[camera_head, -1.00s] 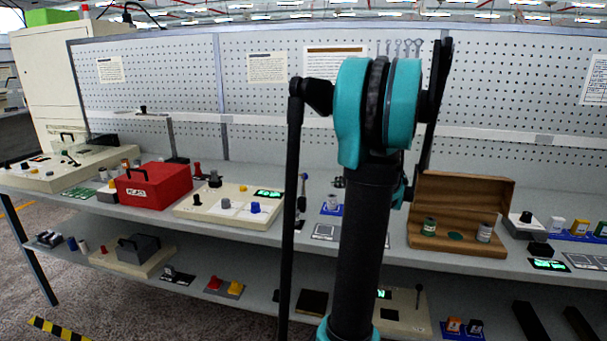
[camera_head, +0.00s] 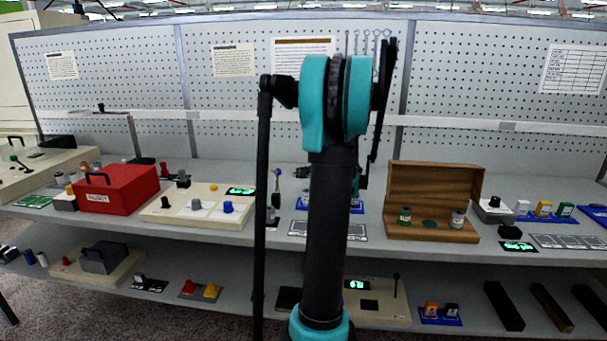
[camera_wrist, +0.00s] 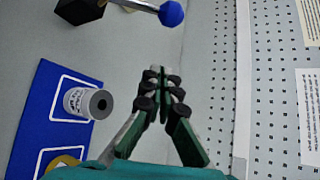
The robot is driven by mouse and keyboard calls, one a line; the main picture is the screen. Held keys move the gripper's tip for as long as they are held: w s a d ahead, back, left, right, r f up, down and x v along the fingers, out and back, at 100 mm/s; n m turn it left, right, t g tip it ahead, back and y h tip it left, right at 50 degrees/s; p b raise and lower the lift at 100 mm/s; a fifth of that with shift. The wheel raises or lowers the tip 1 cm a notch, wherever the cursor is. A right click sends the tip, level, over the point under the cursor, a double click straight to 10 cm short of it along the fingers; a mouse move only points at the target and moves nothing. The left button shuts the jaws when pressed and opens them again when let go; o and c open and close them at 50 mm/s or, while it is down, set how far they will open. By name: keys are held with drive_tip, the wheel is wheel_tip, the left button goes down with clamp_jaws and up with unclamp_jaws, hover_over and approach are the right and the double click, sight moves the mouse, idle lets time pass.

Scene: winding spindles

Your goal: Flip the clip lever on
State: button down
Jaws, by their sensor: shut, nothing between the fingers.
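A lever with a blue ball tip (camera_wrist: 171,13), a metal rod and a black block (camera_wrist: 80,10) shows at the top of the wrist view. It seems to be the blue-tipped lever (camera_head: 277,173) standing upright on the bench, just left of my arm in the head view. I cannot tell for sure that this is the clip lever. My gripper (camera_wrist: 158,74) is shut and empty, below the blue ball in the wrist view and apart from it.
A grey labelled spool (camera_wrist: 86,103) stands on a blue mat (camera_wrist: 32,110) left of my gripper. The pegboard (camera_wrist: 275,90) rises to the right. On the bench are a red box (camera_head: 118,190), a button panel (camera_head: 160,213) and an open wooden box (camera_head: 435,182). A lower shelf holds more items.

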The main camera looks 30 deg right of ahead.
drive_tip(key=a, duration=0.1)
drive_tip(key=w+a, duration=0.2)
drive_tip(key=a, duration=0.1)
drive_tip(key=shift+w+a, duration=0.1)
drive_tip(key=shift+w, duration=0.15)
drive_tip(key=shift+s+a+r+n+t, duration=0.2)
drive_tip(key=shift+s+r+n+t, duration=0.1)
drive_tip(key=shift+r+n+t, duration=0.1)
idle(0.8)
drive_tip(key=s+a+n+t, duration=0.2)
drive_tip(key=s+a+t, duration=0.1)
drive_tip(key=s+a, duration=0.2)
drive_tip(key=shift+s+n+t, duration=0.3)
drive_tip(key=shift+s+n, duration=0.1)
drive_tip(key=shift+s, duration=0.8)
drive_tip(key=shift+a, duration=0.1)
idle(0.5)
